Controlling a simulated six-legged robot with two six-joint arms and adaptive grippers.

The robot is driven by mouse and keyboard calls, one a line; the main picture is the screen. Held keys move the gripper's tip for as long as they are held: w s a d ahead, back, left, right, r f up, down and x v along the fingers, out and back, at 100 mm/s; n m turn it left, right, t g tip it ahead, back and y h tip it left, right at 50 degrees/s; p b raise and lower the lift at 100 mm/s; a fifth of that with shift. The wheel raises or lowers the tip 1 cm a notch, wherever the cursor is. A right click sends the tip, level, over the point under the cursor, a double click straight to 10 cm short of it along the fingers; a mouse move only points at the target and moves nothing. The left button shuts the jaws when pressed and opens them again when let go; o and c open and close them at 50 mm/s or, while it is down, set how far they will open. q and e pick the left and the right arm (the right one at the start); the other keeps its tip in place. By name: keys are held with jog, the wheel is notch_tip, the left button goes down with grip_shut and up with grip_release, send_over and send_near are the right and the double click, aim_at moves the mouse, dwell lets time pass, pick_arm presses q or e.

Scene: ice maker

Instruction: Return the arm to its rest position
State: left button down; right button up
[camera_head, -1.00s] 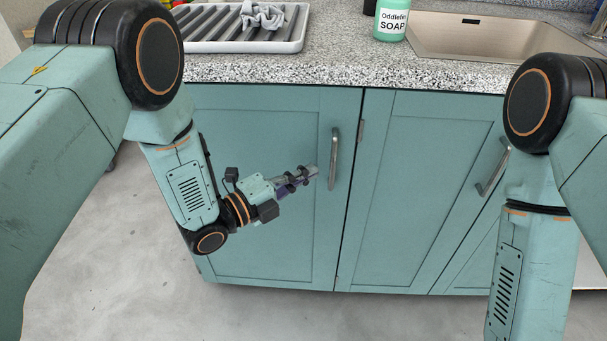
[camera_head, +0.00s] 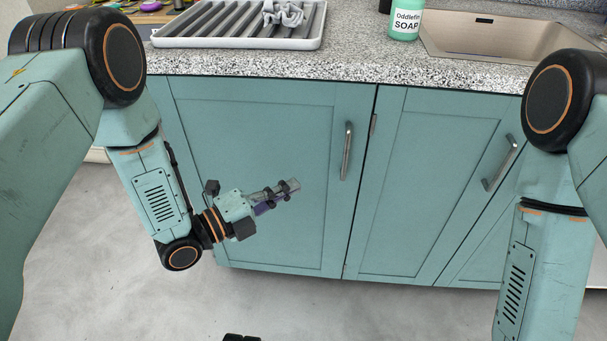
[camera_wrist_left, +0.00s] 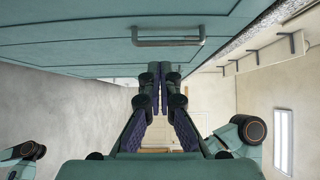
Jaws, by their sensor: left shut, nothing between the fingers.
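My left arm comes in from the left in the head view, with its forearm hanging down and its wrist bent toward the cabinet. My left gripper (camera_head: 292,187) is shut and empty in front of the left cabinet door (camera_head: 255,170), left of and below that door's metal handle (camera_head: 347,151). It is apart from the handle. In the left wrist view the two fingers of the gripper (camera_wrist_left: 157,85) meet at their tips, and a handle (camera_wrist_left: 168,42) shows above them. My right arm hangs down at the right of the head view; its gripper is out of frame.
The speckled counter (camera_head: 350,75) runs above the teal cabinets. It holds a grey drying rack (camera_head: 235,43) with a cloth (camera_head: 283,13), a green soap bottle (camera_head: 405,25) and a sink (camera_head: 480,38). A second door handle (camera_head: 500,163) juts out at right. The grey floor (camera_head: 85,260) is clear at left.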

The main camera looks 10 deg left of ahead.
pick_arm(q)
jog(key=s+a+f+n+g+y+p, duration=0.1)
jog(key=s+a+f+n+g+y, duration=0.1)
jog(key=s+a+f+n+y, duration=0.45)
jog(key=s+a+f+n+g+y+p, duration=0.1)
jog(key=s+a+f+n+g+y, duration=0.15)
jog(key=f+n, duration=0.7)
jog(key=s+a+r+n+g+y+p, duration=0.1)
jog(key=s+n+g, duration=0.1)
jog(key=s+n, duration=0.2)
jog(key=s+a+r+n+g+y+p, duration=0.1)
jog(key=s+a+r+n+g+y, duration=0.1)
jog(key=s, duration=0.9)
jog(key=s+a+r+n+g+y+p, duration=0.1)
jog(key=s+a+n+g, duration=0.1)
jog(key=s+n, duration=0.4)
jog(key=shift+s+a+r+g+y+p, duration=0.2)
jog(key=shift+s+g+y+p, duration=0.15)
jog(key=shift+s+g, duration=0.3)
jog(key=shift+f, duration=0.1)
jog(key=shift+w+d, duration=0.15)
jog(key=shift+w, duration=0.1)
